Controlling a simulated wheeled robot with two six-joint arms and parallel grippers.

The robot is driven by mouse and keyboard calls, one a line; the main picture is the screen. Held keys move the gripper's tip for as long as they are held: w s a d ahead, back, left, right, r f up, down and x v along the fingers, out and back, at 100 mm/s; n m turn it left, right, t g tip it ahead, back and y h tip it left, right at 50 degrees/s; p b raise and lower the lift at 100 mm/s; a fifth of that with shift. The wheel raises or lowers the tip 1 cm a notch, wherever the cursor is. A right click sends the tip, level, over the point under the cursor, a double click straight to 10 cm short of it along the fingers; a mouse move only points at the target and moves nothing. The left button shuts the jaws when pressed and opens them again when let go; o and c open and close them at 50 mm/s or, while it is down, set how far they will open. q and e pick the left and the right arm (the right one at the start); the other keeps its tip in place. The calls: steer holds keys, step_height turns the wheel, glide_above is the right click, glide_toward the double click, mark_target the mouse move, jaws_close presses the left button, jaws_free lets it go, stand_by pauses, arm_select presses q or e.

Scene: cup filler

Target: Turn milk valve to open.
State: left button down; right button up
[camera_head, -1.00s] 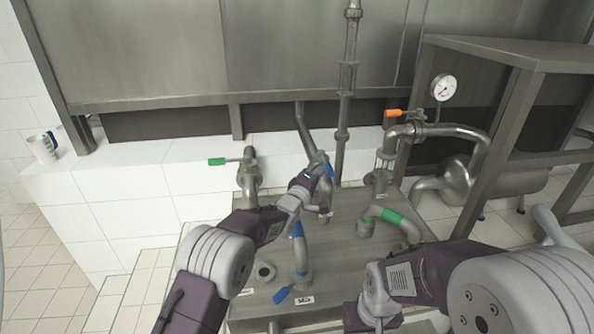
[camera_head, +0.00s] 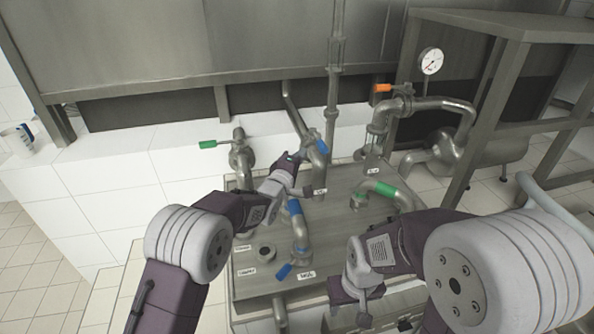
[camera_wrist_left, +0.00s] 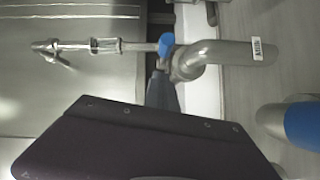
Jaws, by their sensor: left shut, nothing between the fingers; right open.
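A blue valve handle (camera_head: 322,147) sits on the upright grey pipe at the back; it also shows as a blue knob in the left wrist view (camera_wrist_left: 166,46). A second blue handle (camera_head: 284,271) is at the front, beside a blue-banded pipe (camera_head: 298,228) and a small white label that may read milk. My left gripper (camera_head: 302,156) is shut and empty, just left of the back blue handle; in the left wrist view its dark tip (camera_wrist_left: 160,78) is close by the knob. Contact cannot be told. My right gripper (camera_head: 352,308) is open, low in front, apart from the valves.
A green handle (camera_head: 207,144) is at the back left and an orange one (camera_head: 384,88) at the back right, by a round gauge (camera_head: 431,61). A green-banded pipe (camera_head: 380,188) curves on the right of the metal plate (camera_head: 335,225). A white cup (camera_head: 17,139) stands far left.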

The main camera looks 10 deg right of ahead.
arm_select(q)
steer(key=s+a, duration=0.1)
steer(key=s, duration=0.6)
steer(key=shift+r+b, duration=0.2)
steer(key=shift+b, duration=0.25)
steer(key=shift+a, duration=0.15)
